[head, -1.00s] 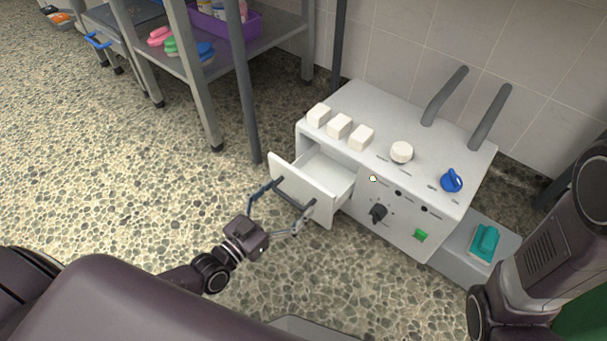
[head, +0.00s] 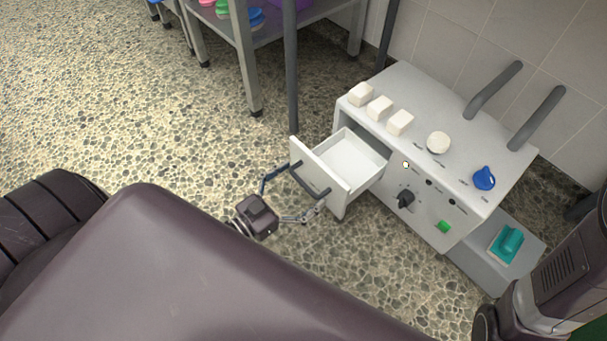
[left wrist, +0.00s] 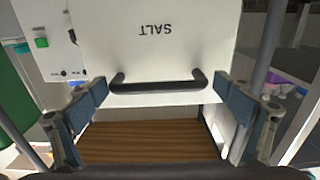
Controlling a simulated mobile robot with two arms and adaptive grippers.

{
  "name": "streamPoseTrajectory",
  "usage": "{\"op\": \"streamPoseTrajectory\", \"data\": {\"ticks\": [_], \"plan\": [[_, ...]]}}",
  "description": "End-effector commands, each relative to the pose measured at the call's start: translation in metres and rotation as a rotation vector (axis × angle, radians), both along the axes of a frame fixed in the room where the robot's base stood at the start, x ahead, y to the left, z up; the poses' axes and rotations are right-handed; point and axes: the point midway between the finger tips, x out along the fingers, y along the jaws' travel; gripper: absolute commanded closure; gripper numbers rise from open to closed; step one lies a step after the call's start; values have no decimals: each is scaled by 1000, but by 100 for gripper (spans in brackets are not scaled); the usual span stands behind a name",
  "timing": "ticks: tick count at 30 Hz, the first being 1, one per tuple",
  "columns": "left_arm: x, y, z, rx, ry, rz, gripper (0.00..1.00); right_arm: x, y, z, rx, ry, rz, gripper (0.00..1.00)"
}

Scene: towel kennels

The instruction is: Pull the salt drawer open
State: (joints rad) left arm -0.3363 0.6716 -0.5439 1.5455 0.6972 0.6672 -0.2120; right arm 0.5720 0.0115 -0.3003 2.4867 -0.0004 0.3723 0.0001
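The salt drawer (head: 350,165) stands pulled out from the white machine, and its empty white inside shows in the head view. Its dark bar handle (head: 312,181) is on the front panel. In the left wrist view the drawer front (left wrist: 160,55) carries the word SALT upside down, with the handle (left wrist: 158,86) below it. My right gripper is not in view.
The white machine (head: 440,175) has several white blocks, knobs and two grey bars on top. A metal shelf (head: 245,60) stands behind left. Pebbled floor is clear at left.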

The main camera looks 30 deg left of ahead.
Motion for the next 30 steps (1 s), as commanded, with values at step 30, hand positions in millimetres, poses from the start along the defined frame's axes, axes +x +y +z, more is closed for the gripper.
{"op": "streamPoseTrajectory", "data": {"ticks": [30], "plan": [[-112, 41, 0, 0, 0, 0, 5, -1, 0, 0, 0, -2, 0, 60]]}}
